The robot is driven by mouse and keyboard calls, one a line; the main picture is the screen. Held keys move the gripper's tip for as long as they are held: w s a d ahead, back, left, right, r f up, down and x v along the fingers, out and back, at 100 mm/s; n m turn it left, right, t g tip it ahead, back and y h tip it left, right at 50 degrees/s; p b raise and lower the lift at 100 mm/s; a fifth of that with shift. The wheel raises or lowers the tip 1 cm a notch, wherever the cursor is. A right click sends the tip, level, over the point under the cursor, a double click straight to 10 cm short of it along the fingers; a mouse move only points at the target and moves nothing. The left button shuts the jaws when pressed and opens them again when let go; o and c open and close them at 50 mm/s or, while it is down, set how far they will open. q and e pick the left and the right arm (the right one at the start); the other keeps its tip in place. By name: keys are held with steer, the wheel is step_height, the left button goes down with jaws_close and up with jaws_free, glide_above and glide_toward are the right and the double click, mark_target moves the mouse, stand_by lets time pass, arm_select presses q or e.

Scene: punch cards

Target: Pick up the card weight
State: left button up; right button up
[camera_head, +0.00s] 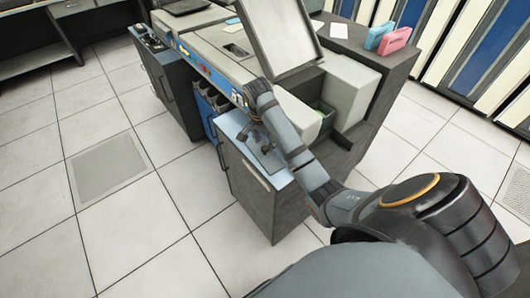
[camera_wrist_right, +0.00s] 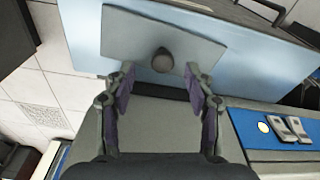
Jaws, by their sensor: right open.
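The card weight is a flat grey rectangular plate with a dark round knob in its middle. It shows in the right wrist view (camera_wrist_right: 163,58), lying on a light blue surface (camera_wrist_right: 83,40). My right gripper (camera_wrist_right: 160,80) is open, its two fingers apart and empty, with the tips just short of the knob in that view. In the head view my right gripper (camera_head: 256,135) is over the blue-topped side of the grey cabinet (camera_head: 257,190), and the arm hides part of that top. My left gripper is not in view.
A grey machine with a raised tilted panel (camera_head: 278,32) stands behind the cabinet top. Pink (camera_head: 394,40) and blue (camera_head: 377,36) boxes sit on the dark ledge at the right. The tiled floor at the left is clear.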

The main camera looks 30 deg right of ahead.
mark_target(265, 147)
steer(key=f, duration=0.1)
steer(key=f+b, duration=0.1)
steer(key=f, duration=0.1)
steer(key=f+b, duration=0.1)
steer(key=shift+w+d+f, duration=0.25)
steer(key=shift+w, duration=0.05)
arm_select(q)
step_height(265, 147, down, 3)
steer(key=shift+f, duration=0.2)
arm_select(e)
steer(key=shift+r, duration=0.1)
steer(key=shift+c, duration=0.5)
jaws_close()
